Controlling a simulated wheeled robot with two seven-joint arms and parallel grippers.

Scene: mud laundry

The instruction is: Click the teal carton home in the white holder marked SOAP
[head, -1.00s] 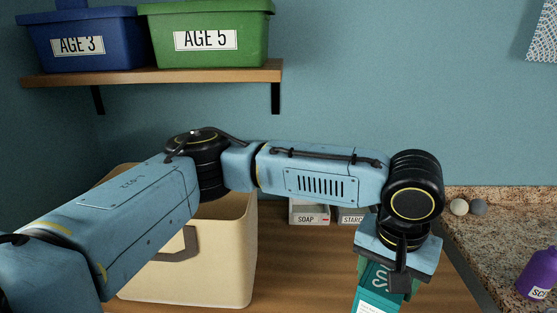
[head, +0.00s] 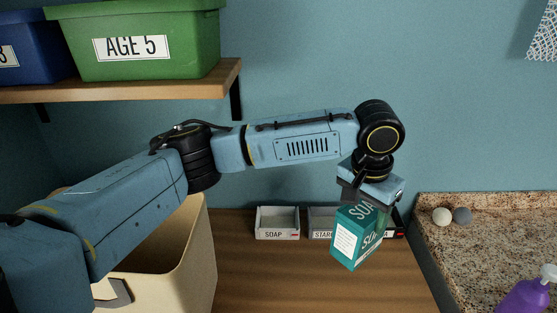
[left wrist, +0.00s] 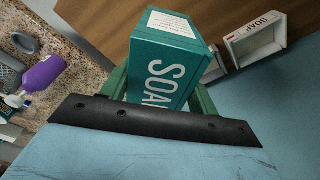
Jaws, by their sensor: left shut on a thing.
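The teal carton (head: 357,238), printed SOAP, hangs tilted in my left gripper (head: 368,201), above the wooden counter. In the left wrist view the carton (left wrist: 172,62) sits between the green fingers, which are shut on it. The white holder marked SOAP (head: 277,236) stands at the back of the counter, left of the carton and apart from it. It looks empty. The holder also shows in the left wrist view (left wrist: 258,52), right of the carton. My right gripper is not in view.
A second holder (head: 319,234), its label partly hidden by the carton, stands right of the SOAP holder. A cream bin (head: 165,270) stands at left. A shelf (head: 180,88) holds the green AGE 5 tub (head: 145,58). A purple bottle (head: 525,296) is on the granite top at right.

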